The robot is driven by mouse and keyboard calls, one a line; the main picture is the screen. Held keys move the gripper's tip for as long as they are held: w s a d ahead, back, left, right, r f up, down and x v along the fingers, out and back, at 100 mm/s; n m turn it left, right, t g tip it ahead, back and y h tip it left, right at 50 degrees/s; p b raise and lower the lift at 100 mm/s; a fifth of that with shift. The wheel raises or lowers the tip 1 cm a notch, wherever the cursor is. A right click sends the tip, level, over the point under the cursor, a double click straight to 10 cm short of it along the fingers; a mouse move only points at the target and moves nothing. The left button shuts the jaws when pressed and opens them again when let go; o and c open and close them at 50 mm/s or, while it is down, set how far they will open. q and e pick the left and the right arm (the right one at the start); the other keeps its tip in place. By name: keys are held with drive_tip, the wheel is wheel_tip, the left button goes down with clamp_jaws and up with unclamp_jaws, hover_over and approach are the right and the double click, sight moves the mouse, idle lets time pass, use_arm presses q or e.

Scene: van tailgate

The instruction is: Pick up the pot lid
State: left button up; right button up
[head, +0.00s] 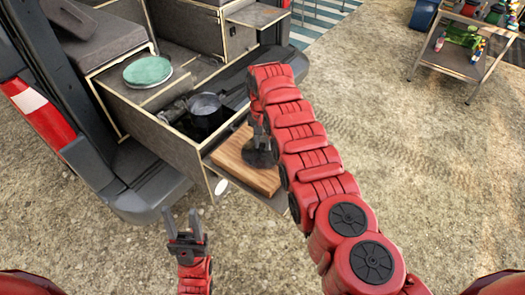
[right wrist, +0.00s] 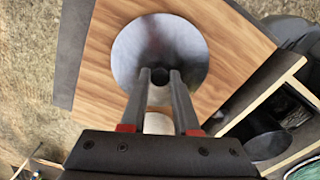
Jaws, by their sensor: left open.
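The pot lid (right wrist: 140,42) is a dark, shiny round disc with a small black knob (right wrist: 160,76). It is over the wooden board (right wrist: 100,50) at the van's tailgate; I cannot tell whether it still touches the board. In the head view the lid (head: 258,159) is partly hidden by my right arm. My right gripper (head: 262,143) points down at the lid. In the right wrist view its fingertips (right wrist: 160,74) are on both sides of the knob and appear to touch it. My left gripper (head: 184,222) is open and empty, in front of the tailgate.
A grey pot (head: 204,104) stands on the dark hob left of the board. A green-topped round item (head: 148,71) sits on the drawer unit (head: 160,125). A cart (head: 455,62) with bottles stands at the back right. The gravel ground right of my arm is clear.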

clamp_jaws()
drive_tip(key=shift+w+r, duration=0.1)
drive_tip(key=shift+r, duration=0.05)
